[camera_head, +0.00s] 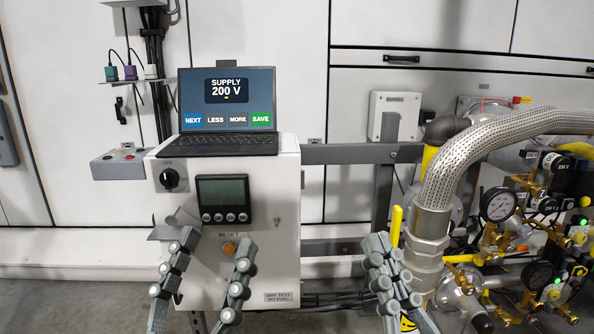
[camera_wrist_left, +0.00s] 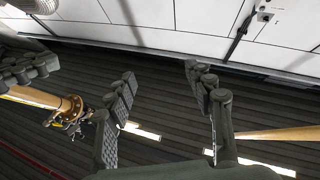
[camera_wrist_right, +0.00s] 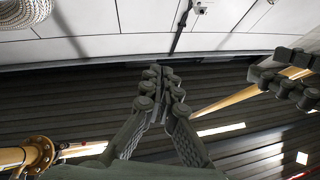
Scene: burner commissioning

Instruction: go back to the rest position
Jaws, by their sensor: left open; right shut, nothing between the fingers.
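My left gripper (camera_head: 213,262) is open and empty in the head view, in front of the lower part of the white control box (camera_head: 287,180). Its two spread fingers also show in the left wrist view (camera_wrist_left: 165,90). My right gripper (camera_head: 391,258) is shut with nothing in it, in front of the space between the box and the pipework. Its fingers meet in the right wrist view (camera_wrist_right: 160,90). Each wrist view also shows the other gripper's fingers at its edge. Neither gripper touches anything that I can see.
A laptop (camera_head: 227,108) reading "SUPPLY 200 V" stands on the box, above a dial (camera_head: 169,179), a display (camera_head: 223,195) and an orange reset button (camera_head: 229,248). A braided hose (camera_head: 470,150), yellow lever (camera_head: 396,225) and pressure gauge (camera_head: 498,205) stand at right.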

